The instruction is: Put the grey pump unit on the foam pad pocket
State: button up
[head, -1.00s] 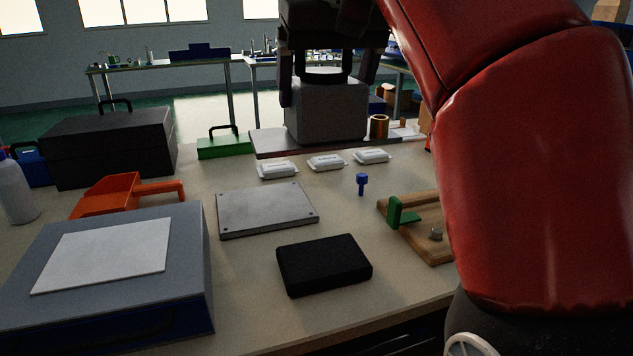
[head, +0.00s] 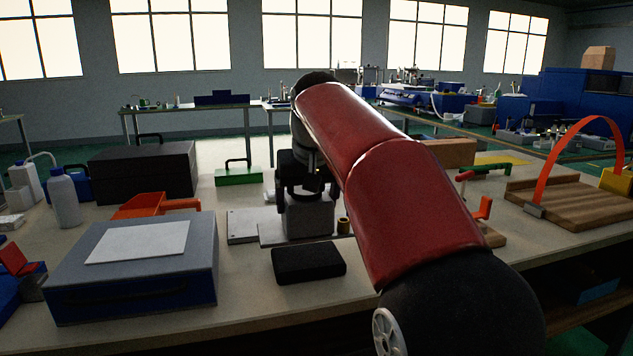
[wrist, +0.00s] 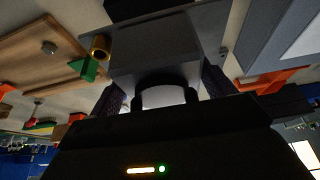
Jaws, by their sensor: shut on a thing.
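The grey pump unit (head: 309,221) is a grey block on a wide flat base, with a brass cylinder (head: 343,226) at its right end. My gripper (head: 304,190) is shut on its upper part. In the wrist view the block (wrist: 155,65) sits between the fingers (wrist: 166,95), with the brass cylinder (wrist: 100,46) beside it. The unit looks upright, behind a black pad (head: 308,263), which seems to be the foam pad. No pocket can be made out in it. I cannot tell how high the unit is above the bench.
A light grey plate (head: 241,226) lies left of the unit, partly hidden by it. A blue-grey case (head: 140,270) with a white sheet stands at the left front. An orange scoop (head: 150,205) and a black toolbox (head: 140,172) are behind it. Bare bench surrounds the pad's front.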

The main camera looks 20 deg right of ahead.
aim_at(308, 224)
jog(key=shift+w+f+b, duration=0.1)
jog(key=shift+f+b, duration=0.3)
jog(key=shift+f, duration=0.25)
notch_tip(308, 224, down, 4)
jog(key=b, duration=0.3)
jog(key=shift+b, duration=0.3)
jog(key=shift+r, duration=0.1)
jog(key=o, duration=1.8)
jog(key=shift+f, duration=0.2)
jog(key=shift+o, duration=0.2)
jog(key=p+v, duration=0.3)
jog(key=v, duration=0.9)
jog(key=shift+r, duration=0.1)
